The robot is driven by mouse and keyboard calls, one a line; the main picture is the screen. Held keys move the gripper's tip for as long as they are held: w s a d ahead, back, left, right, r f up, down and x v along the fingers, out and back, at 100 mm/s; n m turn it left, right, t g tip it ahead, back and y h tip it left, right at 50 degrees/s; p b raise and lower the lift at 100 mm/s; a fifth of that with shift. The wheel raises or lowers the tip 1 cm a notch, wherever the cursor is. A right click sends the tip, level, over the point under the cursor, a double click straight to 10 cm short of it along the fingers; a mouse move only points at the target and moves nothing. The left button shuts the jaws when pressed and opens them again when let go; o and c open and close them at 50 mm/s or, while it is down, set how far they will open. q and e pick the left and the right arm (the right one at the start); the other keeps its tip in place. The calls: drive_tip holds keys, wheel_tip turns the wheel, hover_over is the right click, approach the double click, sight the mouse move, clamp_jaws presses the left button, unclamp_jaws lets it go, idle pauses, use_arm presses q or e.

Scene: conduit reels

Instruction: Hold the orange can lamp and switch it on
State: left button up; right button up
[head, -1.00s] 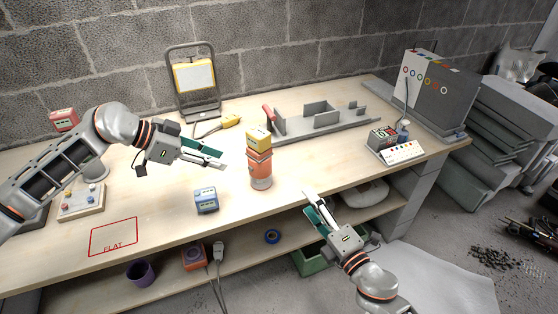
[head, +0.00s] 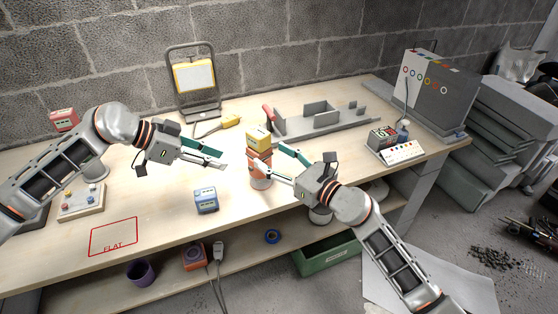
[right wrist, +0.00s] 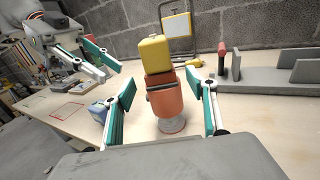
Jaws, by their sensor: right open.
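The orange can lamp (head: 261,182) stands upright near the front middle of the bench, with a yellow block (head: 258,138) on top. In the right wrist view, the orange body (right wrist: 165,105) has a dark bar across its front and a pale round base. In the head view one finger hides part of the orange body. My left gripper (head: 222,159) is open and empty, left of the lamp; it also shows in the right wrist view (right wrist: 110,70).
A blue box (head: 206,200) lies front-left of the lamp. A grey rack (head: 320,120) with a red handle stands behind right. A yellow-panelled stand (head: 195,80) and yellow connector (head: 231,121) are behind. A "FLAT" outline (head: 114,237) marks clear bench at left.

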sight(266, 152)
drive_tip(key=shift+x, duration=3.1)
drive_tip(key=c, duration=1.5)
use_arm(q)
clamp_jaws()
use_arm(e)
drive_tip(key=shift+o, duration=0.2)
